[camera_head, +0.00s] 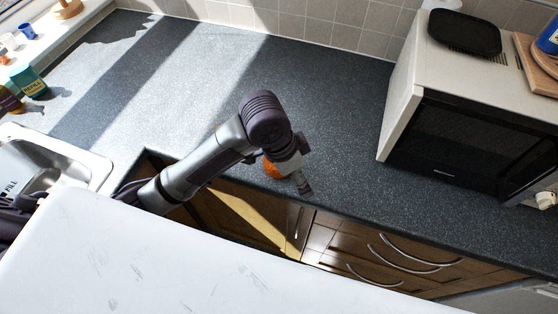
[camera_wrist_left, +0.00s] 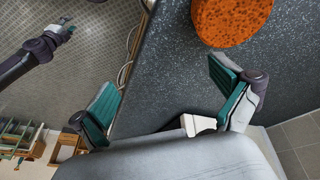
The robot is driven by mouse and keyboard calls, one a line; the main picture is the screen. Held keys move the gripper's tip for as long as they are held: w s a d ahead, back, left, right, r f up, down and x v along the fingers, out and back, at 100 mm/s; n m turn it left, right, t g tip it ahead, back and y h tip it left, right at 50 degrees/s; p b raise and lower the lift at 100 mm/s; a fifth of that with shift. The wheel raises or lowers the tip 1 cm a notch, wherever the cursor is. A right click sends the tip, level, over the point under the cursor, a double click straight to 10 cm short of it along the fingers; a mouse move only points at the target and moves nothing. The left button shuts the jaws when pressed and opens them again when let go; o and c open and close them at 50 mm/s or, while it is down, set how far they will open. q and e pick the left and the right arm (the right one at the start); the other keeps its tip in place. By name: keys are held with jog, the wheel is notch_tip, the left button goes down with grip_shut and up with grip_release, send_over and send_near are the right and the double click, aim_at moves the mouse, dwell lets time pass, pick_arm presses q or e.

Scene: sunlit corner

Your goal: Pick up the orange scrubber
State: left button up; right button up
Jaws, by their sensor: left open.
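The orange scrubber (camera_head: 271,169) sits on the dark speckled countertop (camera_head: 330,110) near its front edge, partly hidden behind my left gripper in the head view. In the left wrist view the scrubber (camera_wrist_left: 232,20) is a round, rough orange shape, cut off by the top edge. My left gripper (camera_head: 304,184) is at the counter's front edge, beside the scrubber. In the left wrist view its two green-padded fingers (camera_wrist_left: 166,95) are spread wide with nothing between them. The scrubber lies beyond the right finger. My right gripper (camera_wrist_left: 64,30) shows small over the floor in the left wrist view.
A microwave (camera_head: 462,140) stands on the counter at right, with a black tray (camera_head: 464,33) on top. A sink (camera_head: 52,162) is at left. Brown drawers and cupboards (camera_head: 335,245) with handles are below the counter edge. The counter's middle is clear.

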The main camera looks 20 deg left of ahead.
aim_at(270, 168)
pick_arm(q)
jog(key=w+a+r+m+g+y, duration=0.2)
jog(key=w+a+r+y, duration=0.1)
jog(key=w+a+r, duration=0.4)
jog(key=f, duration=0.2)
jog(key=f+p, duration=0.1)
jog(key=f, duration=0.2)
jog(key=s+d+f, duration=0.1)
jog(key=f, duration=0.1)
jog(key=shift+f, duration=0.25)
jog(key=f, duration=0.1)
jog(key=f+p, duration=0.2)
jog(key=f, duration=0.1)
jog(key=shift+s+a, duration=0.1)
jog(key=shift+s, duration=0.15)
jog(key=shift+f, duration=0.65)
jog(key=c, duration=0.9)
